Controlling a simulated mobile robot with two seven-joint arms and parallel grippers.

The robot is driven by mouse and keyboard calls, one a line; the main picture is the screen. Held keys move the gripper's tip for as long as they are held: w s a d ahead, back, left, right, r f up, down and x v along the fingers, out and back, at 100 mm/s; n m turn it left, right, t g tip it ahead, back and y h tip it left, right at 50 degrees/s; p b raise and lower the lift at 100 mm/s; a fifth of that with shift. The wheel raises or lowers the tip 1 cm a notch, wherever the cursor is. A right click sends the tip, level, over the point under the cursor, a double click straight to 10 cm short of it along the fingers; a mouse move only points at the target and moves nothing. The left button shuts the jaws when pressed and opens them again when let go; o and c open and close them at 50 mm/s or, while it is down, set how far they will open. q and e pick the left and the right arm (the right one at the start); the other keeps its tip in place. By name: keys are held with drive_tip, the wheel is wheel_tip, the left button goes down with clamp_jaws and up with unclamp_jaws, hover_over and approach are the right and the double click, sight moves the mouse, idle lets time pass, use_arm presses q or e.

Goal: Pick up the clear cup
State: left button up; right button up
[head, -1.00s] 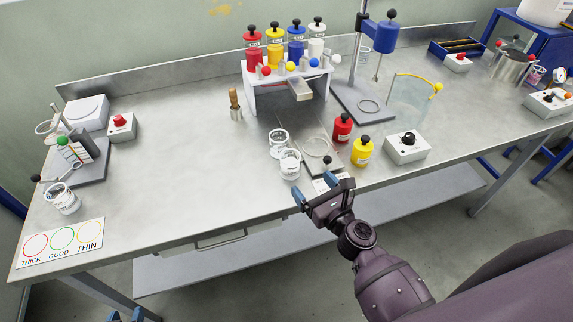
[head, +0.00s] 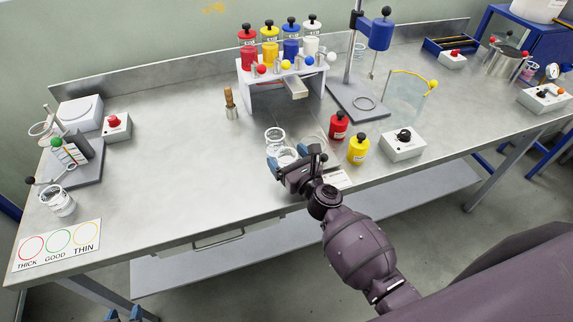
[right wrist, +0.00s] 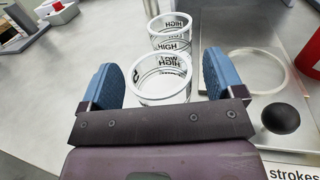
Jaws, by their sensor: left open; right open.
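Two clear cups with black HIGH markings stand one behind the other. The nearer clear cup (right wrist: 160,88) sits between the fingers of my right gripper (right wrist: 158,76) in the right wrist view. The fingers are open, with a gap visible on both sides of the cup. In the head view my right gripper (head: 294,158) hides most of this cup. The farther clear cup (head: 275,138) stands just behind it, and also shows in the right wrist view (right wrist: 170,30). Only the blue fingertips of my left gripper (head: 124,316) show at the bottom edge; it is open and empty.
A plate with a ring and black knob (right wrist: 282,116) lies right of the cups. Red (head: 339,125) and yellow (head: 358,149) bottles and a switch box (head: 403,144) stand farther right. A white bottle rack (head: 262,92) is behind.

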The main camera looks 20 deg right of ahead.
drive_tip(key=shift+w, duration=0.2)
drive_tip(key=c, duration=1.1)
drive_tip(key=shift+o, duration=0.2)
